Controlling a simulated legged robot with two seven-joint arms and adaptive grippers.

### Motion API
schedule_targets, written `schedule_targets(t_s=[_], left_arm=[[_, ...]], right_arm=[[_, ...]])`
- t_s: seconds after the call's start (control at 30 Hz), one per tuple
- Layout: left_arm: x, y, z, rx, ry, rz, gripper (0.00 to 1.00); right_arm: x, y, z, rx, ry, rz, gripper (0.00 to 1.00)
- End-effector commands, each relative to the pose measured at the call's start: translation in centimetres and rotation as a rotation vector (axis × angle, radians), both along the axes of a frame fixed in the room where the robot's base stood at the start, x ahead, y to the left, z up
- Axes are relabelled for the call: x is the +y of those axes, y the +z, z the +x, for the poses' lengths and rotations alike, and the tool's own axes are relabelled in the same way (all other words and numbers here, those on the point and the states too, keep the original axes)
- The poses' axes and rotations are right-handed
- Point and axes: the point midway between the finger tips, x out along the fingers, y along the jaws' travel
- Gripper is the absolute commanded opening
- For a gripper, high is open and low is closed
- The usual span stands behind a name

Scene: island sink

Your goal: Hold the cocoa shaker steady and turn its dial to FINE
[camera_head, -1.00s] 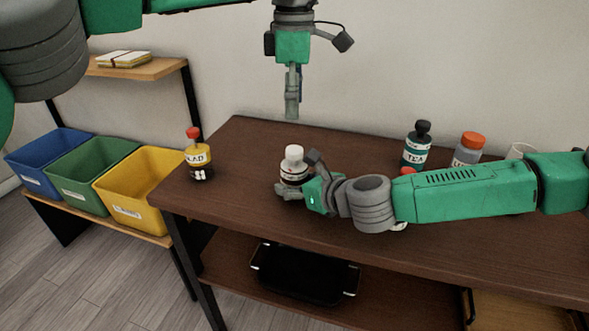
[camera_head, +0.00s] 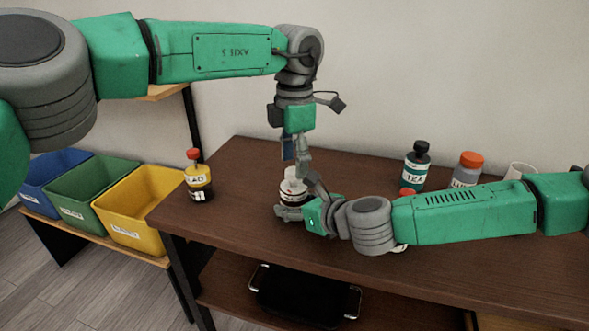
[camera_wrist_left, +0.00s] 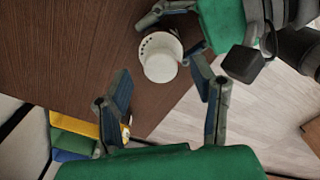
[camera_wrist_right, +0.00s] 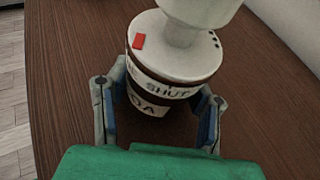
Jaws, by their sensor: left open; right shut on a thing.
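The cocoa shaker (camera_head: 292,190) stands upright on the brown table, with a dark body and a white dial top (camera_wrist_right: 180,45). In the right wrist view its label reads "SHUT" above a partly hidden word ending in "OA", and a red mark shows on the white disc. My right gripper (camera_wrist_right: 158,115) is shut around the shaker's body. My left gripper (camera_head: 296,160) points down, open, just above the white top. In the left wrist view the white top (camera_wrist_left: 160,58) lies beyond the open fingers (camera_wrist_left: 165,95), and I see no contact.
A bottle with a red cap (camera_head: 199,183) stands at the table's left edge. A TEA bottle (camera_head: 415,167), an orange-capped jar (camera_head: 467,170) and a white cup (camera_head: 520,171) stand at the back right. Yellow (camera_head: 140,205), green and blue bins sit at left.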

Motion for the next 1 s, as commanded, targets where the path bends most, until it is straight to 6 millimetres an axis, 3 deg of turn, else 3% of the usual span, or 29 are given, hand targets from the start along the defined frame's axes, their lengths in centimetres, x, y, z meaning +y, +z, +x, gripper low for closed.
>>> schedule_targets(t_s=[0.2,0.5,0.53,0.67,1.0], left_arm=[[0.0,-2.0,0.0,0.0,-0.001,0.001,0.51],[0.0,-2.3,0.0,-0.001,-0.001,0.0,0.51],[0.0,-2.3,0.0,-0.001,-0.001,0.0,0.48],[0.0,-2.3,0.0,-0.001,-0.001,0.0,0.02],[0.0,-2.3,0.0,-0.001,-0.025,0.0,0.02]], right_arm=[[0.0,0.0,0.0,0.001,0.001,0.0,0.15],[0.0,0.0,-0.1,0.001,0.001,0.0,0.15],[0.0,0.0,-0.1,0.001,0.001,0.0,0.15],[0.0,0.0,-0.1,0.001,0.001,0.0,0.15],[0.0,0.0,-0.1,0.001,0.001,0.0,0.15]])
